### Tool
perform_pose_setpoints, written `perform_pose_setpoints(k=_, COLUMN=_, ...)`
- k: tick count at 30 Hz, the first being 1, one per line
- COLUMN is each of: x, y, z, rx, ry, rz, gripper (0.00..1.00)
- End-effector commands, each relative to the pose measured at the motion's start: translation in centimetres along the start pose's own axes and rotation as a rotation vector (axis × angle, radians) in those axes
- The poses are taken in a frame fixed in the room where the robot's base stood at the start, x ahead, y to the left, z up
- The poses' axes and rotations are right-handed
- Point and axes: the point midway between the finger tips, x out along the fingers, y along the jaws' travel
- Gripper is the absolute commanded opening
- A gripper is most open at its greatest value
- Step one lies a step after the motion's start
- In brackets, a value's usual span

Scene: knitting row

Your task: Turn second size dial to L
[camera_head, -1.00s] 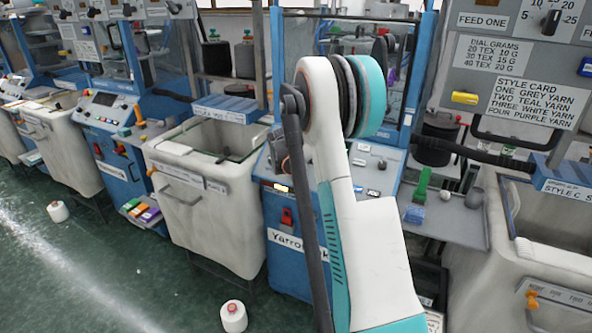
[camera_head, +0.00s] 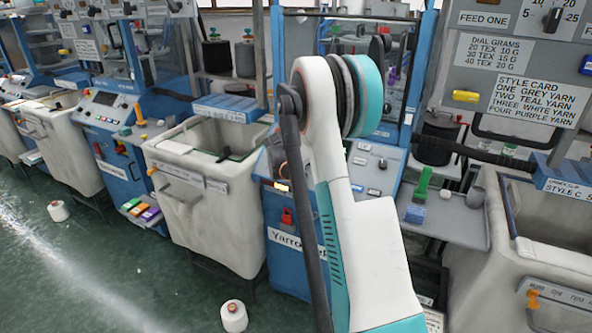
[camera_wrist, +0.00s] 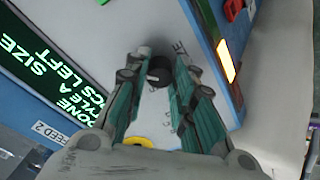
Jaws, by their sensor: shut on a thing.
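In the wrist view, a small round black dial (camera_wrist: 160,69) stands out from a pale machine panel (camera_wrist: 170,30). My gripper (camera_wrist: 163,76) has its two teal-sided fingers closed on the dial, one on each side. Printed letters run beside and below it, partly covered by the fingers, and I cannot read the dial's setting. In the head view, my own arm hides the gripper and this dial.
A lit orange strip (camera_wrist: 226,62) and a red part (camera_wrist: 233,9) are near the panel's right edge. A yellow part (camera_wrist: 138,142) shows below the fingers. In the head view, pale bins (camera_head: 205,190) stand beside the machines, and a white cone (camera_head: 234,316) stands on the floor.

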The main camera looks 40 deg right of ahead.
Motion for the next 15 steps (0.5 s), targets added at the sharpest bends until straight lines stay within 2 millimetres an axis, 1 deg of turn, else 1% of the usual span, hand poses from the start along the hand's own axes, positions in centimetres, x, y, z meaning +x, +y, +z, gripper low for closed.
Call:
perform_pose_setpoints(k=13, x=0.01, y=-0.05, z=0.02, rx=0.008, ry=0.000, rz=0.000, gripper=0.00)
perform_pose_setpoints(k=14, x=0.00, y=-0.04, z=0.02, rx=0.008, ry=0.000, rz=0.000, gripper=0.30)
perform_pose_setpoints(k=15, x=0.00, y=-0.04, z=0.02, rx=0.008, ry=0.000, rz=0.000, gripper=0.39)
